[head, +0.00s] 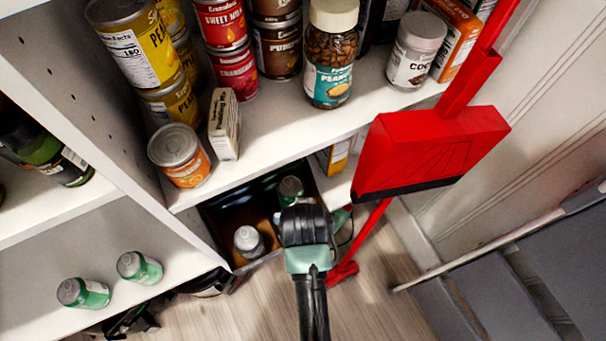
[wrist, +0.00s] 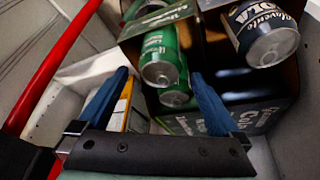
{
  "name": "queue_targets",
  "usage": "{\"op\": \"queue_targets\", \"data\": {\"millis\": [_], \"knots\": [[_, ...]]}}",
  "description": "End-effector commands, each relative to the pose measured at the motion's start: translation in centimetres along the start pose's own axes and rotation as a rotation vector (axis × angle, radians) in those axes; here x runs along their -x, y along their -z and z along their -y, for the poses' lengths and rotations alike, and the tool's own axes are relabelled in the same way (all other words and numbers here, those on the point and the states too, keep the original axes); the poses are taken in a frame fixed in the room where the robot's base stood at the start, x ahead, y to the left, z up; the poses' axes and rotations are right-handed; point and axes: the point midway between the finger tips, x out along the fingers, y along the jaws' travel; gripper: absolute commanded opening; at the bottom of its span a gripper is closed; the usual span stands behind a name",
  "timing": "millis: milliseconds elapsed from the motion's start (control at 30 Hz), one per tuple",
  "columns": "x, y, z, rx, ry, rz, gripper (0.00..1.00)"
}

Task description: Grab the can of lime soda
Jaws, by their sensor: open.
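In the wrist view, two green cans (wrist: 161,58) lie ends toward me in a dark carton (wrist: 268,88). Their labels are too partial to read, so I cannot confirm lime. A dark can (wrist: 262,32) lettered like cola sits to their right. My gripper (wrist: 160,76) is open, its blue fingers spread below and either side of the green cans, with nothing held. In the head view, a green can (head: 290,187) shows in the dark carton just beyond my wrist, which hides the fingers. Two more green cans (head: 84,293) (head: 140,267) stand on the lower left shelf.
A silver-topped can (head: 249,241) is in the carton's left part. The shelf edge (head: 285,152) overhangs the carton. A red dustpan (head: 428,150) and its broom stand close on the right. A yellow box (wrist: 122,105) is beside the left finger.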

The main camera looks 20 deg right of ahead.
Motion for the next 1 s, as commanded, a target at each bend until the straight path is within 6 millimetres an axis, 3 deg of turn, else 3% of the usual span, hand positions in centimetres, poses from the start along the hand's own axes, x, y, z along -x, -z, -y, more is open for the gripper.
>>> {"op": "queue_targets", "data": {"millis": [267,533,833,867,1000], "knots": [[-2.5,-0.2,0.0,0.000,0.000,0.000,1.00],[-6.3,-0.8,0.0,0.000,0.000,-0.001,1.00],[-6.7,-0.7,0.0,0.001,0.001,-0.001,1.00],[-6.7,-0.7,0.0,0.001,0.001,-0.001,0.98],[-6.7,-0.7,0.0,0.001,0.001,-0.001,0.73]]}}
